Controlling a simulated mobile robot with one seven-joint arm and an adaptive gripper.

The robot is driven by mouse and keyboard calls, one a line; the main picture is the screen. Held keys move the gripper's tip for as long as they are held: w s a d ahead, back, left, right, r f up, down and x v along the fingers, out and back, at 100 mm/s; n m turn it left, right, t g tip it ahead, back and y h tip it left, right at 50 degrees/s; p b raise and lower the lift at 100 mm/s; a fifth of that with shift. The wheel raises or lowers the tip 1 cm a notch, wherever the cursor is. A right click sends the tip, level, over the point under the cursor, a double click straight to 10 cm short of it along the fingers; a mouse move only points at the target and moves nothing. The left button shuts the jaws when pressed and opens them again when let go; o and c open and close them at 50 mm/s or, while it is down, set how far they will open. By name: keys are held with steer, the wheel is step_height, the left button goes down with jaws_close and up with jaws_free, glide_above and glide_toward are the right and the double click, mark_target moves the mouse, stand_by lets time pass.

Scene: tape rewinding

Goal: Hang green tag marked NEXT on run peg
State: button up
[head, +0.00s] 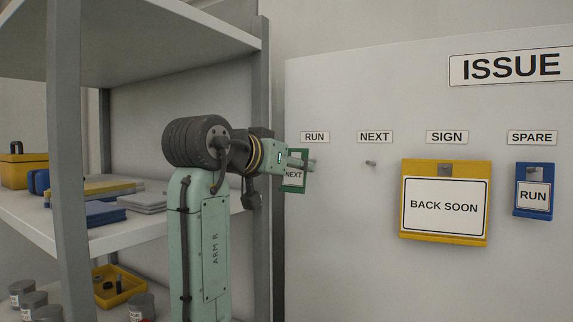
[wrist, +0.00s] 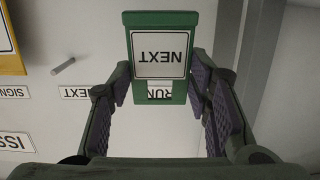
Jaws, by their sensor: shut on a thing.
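The green tag (head: 293,182) marked NEXT is upright against or close to the board, below the RUN label (head: 314,137). My gripper (head: 300,163) is shut on the tag near its top. In the wrist view, which is upside down, the tag (wrist: 160,58) sits between the two fingers of my gripper (wrist: 159,80). Part of the RUN label (wrist: 160,92) shows through the opening at the tag's top end. The run peg is not visible; the tag and gripper cover that area. I cannot tell whether the tag touches the peg.
The NEXT peg (head: 371,163) is bare. A yellow BACK SOON sign (head: 445,241) hangs under SIGN, and a blue RUN tag (head: 534,212) hangs under SPARE. A shelf post (head: 264,200) stands close left of the board, with shelves behind my arm.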

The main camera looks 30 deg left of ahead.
steer(key=shift+w+a+f+p, duration=0.1)
steer(key=shift+w+f+p, duration=0.2)
steer(key=shift+w, duration=1.15)
steer(key=shift+w+a+f+p, duration=0.1)
steer(key=shift+w+f, duration=0.25)
steer(key=shift+w, duration=1.1)
steer(key=o, duration=0.9)
